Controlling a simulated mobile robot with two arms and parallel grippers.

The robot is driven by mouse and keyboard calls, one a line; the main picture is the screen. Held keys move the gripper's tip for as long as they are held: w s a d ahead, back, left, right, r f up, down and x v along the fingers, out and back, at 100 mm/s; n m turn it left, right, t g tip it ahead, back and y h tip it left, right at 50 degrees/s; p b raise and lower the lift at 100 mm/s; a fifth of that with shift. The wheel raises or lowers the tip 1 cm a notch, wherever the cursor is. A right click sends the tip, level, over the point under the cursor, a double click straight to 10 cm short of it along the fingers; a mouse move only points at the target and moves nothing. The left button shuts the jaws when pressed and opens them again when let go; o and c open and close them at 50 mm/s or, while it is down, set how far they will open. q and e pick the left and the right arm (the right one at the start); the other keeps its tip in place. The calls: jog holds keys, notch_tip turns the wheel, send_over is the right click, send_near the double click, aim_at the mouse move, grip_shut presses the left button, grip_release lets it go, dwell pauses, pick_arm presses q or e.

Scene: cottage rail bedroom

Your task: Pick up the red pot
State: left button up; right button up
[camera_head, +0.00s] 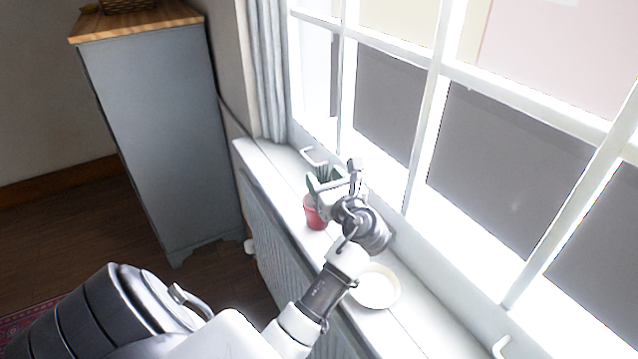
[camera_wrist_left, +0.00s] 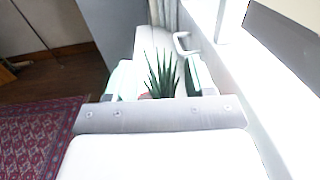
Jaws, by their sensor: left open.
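The red pot (camera_head: 314,213) stands on the white windowsill, with a spiky green plant (camera_head: 323,173) in it. My left gripper (camera_head: 331,183) is over the pot, its fingers at the height of the leaves, and it hides part of the pot and plant. In the left wrist view the plant (camera_wrist_left: 162,76) rises between the two spread fingers of the left gripper (camera_wrist_left: 160,78). Only a sliver of red pot shows there, below the leaves. The left gripper is open; I cannot tell whether a finger touches the plant. My right gripper is not in view.
A white round dish (camera_head: 377,290) sits on the windowsill (camera_head: 268,160), nearer me than the pot and partly behind my arm. The window (camera_head: 433,90) with its frame and handles lines the right side. A grey cabinet (camera_head: 155,130) stands at left. A radiator (camera_head: 268,235) is below the sill.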

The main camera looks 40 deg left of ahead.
pick_arm(q)
jog(key=x, duration=0.2)
jog(key=shift+w+a+f, duration=0.1)
jog(key=shift+w+a, duration=0.05)
jog(key=shift+a, duration=0.15)
grip_shut()
